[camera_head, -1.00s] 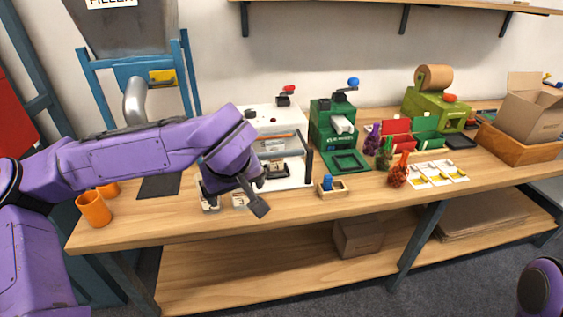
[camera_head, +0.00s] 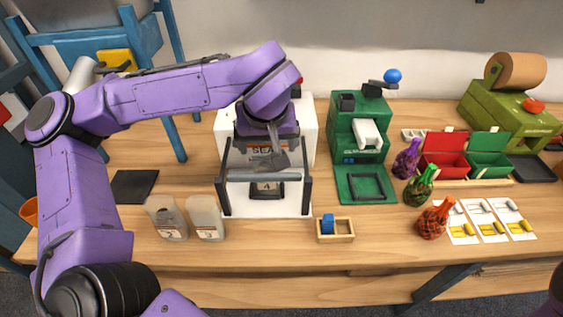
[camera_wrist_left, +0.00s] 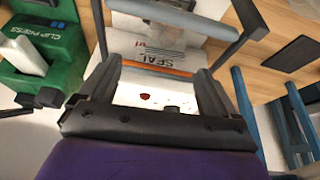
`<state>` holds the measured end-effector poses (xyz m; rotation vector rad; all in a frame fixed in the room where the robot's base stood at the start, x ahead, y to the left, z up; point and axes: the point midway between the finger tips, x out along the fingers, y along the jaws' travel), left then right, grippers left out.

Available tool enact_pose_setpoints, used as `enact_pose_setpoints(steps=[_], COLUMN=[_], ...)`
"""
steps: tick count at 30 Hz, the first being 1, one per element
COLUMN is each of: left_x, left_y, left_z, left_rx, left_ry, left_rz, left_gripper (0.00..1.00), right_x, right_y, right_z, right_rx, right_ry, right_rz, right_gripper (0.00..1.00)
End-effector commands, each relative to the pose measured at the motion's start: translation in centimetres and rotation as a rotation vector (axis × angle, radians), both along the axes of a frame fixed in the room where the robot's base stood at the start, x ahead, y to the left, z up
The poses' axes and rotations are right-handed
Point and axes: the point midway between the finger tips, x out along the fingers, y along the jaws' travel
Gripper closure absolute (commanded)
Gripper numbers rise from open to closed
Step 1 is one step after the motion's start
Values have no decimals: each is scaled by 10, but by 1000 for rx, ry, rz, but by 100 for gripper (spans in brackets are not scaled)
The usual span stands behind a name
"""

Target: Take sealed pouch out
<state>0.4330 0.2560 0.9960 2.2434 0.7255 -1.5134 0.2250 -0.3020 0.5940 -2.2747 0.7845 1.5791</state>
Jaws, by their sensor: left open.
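The white sealer (camera_head: 226,128) stands on the bench at the picture's centre-left, with a dark lever frame (camera_head: 307,194) and a small plate marked "4" (camera_head: 267,187) at its front. My left gripper (camera_head: 268,158) is over it, pointing down, open, with nothing seen between its fingers. In the left wrist view, the open fingers (camera_wrist_left: 158,74) straddle the sealer's orange bar (camera_wrist_left: 157,68), with printed white sheet or housing marked "SEAL" (camera_wrist_left: 168,57) beyond. I cannot clearly make out a sealed pouch inside the sealer; my wrist hides part of it. My right gripper is out of view.
Two pale pouches (camera_head: 172,222) (camera_head: 207,218) stand left of the sealer. A green clip press (camera_head: 358,125) stands close on its right. A small wooden tray (camera_head: 344,229) with a blue piece is in front. Tied bags (camera_head: 433,219) stand further right.

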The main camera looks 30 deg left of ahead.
Motion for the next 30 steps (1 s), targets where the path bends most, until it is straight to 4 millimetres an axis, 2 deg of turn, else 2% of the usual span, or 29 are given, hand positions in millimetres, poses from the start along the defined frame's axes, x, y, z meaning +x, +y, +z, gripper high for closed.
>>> enact_pose_setpoints(steps=[6,11,18,27,29,30], left_x=[13,18,26,29,29,29], left_y=[6,10,21,24,24,24], left_z=[-38,-54,-91,-97,-97,-97], left_rx=[0,-1,-1,0,0,0], left_ry=[6,4,7,1,1,1], left_rz=[-7,-8,-4,-4,-3,-3], left_gripper=[8,8,8,8,28,41], right_x=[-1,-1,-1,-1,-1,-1], right_y=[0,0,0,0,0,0], right_z=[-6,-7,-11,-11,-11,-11], right_rx=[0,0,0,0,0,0], right_ry=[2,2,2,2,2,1], right_rz=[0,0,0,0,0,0], right_gripper=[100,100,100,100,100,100])
